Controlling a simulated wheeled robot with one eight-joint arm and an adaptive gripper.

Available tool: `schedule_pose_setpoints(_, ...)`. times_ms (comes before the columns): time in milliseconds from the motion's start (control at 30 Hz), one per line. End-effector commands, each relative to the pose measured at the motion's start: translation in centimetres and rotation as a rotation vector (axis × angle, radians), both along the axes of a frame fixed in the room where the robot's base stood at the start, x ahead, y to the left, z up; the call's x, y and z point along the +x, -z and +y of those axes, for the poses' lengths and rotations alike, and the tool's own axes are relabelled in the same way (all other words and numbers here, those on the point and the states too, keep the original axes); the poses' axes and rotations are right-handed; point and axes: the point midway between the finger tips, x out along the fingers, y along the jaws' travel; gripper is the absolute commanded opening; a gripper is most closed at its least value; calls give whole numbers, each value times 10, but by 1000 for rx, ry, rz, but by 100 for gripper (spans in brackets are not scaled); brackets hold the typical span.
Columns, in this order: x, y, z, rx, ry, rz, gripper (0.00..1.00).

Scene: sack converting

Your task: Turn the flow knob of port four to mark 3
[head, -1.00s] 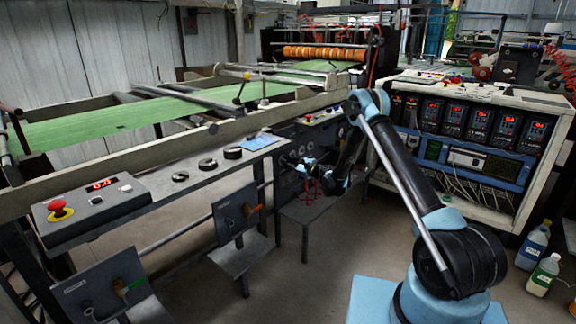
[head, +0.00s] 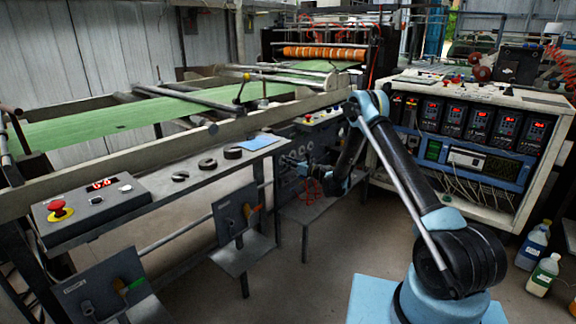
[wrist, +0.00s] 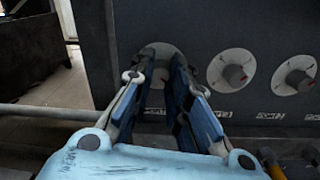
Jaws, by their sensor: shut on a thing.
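In the wrist view a dark grey panel carries a row of round flow knobs on pale dials. My gripper (wrist: 157,76) is shut on the leftmost visible knob (wrist: 160,77), one finger on each side. The fingers hide much of this knob and its dial, so its pointer and mark cannot be read. Two more knobs, a middle one (wrist: 234,75) and a right one (wrist: 298,80), stand free to the right. Port labels below them are too blurred to read surely. In the head view my arm reaches to the panel, and the fingertips are not clear there.
In the head view a small grey table (head: 305,208) stands below the panel, with red wiring near my wrist. A white instrument cabinet (head: 455,185) stands to the right.

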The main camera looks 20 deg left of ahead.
Motion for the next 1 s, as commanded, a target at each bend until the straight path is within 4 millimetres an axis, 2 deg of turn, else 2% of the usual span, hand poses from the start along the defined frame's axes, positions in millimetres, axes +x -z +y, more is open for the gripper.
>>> schedule_pose_setpoints(533, 4, 1, -3, 7, 9, 21, 0)
schedule_pose_setpoints(567, 4, 1, -3, 7, 9, 21, 23)
schedule_pose_setpoints(633, 4, 1, -3, 7, 8, 21, 38)
schedule_pose_setpoints(1000, 1, 0, -3, 8, 3, 20, 38)
